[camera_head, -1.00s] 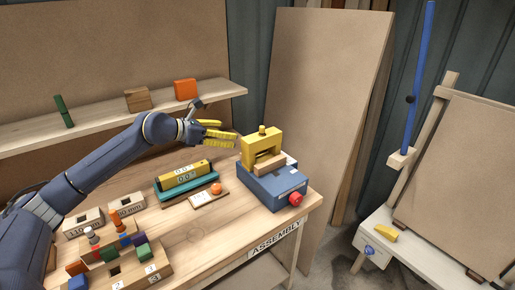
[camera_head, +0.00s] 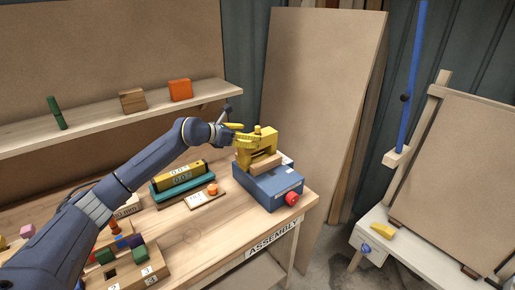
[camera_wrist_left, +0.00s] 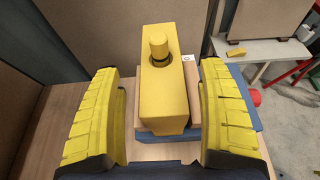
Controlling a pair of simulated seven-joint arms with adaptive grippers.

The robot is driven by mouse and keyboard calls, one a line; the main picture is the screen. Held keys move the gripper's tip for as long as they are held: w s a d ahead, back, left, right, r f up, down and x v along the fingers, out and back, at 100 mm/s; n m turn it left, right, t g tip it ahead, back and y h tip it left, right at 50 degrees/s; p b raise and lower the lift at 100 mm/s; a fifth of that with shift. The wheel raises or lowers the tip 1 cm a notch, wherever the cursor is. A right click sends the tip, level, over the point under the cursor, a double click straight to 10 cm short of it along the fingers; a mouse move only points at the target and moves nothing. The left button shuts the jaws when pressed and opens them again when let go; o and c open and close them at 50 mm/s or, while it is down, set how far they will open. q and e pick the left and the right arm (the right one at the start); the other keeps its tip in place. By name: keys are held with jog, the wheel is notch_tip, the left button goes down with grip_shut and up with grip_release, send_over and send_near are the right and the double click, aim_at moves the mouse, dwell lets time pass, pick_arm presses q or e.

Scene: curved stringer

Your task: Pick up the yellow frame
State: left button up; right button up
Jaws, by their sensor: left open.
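The yellow frame (camera_head: 267,143), an arch-like block with a knob on top, stands upright on a blue base (camera_head: 268,186) with a wooden block at its opening. My left gripper (camera_head: 243,135) has reached the frame from the left, at its upper part. In the left wrist view the two ridged yellow fingers (camera_wrist_left: 160,72) are spread wide, one on each side of the frame (camera_wrist_left: 165,105), with visible gaps between. The frame's lower part is hidden in that view. My right gripper is not in view.
A red knob (camera_head: 292,198) sticks out of the base's front. Left of it lie a teal and yellow level (camera_head: 182,179) and a small board with an orange ball (camera_head: 212,189). A shelf (camera_head: 130,118) runs behind. The front right of the bench top is clear.

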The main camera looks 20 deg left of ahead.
pick_arm(q)
jog(key=shift+x, duration=2.5)
jog(key=shift+s+d+r, duration=0.1)
grip_shut()
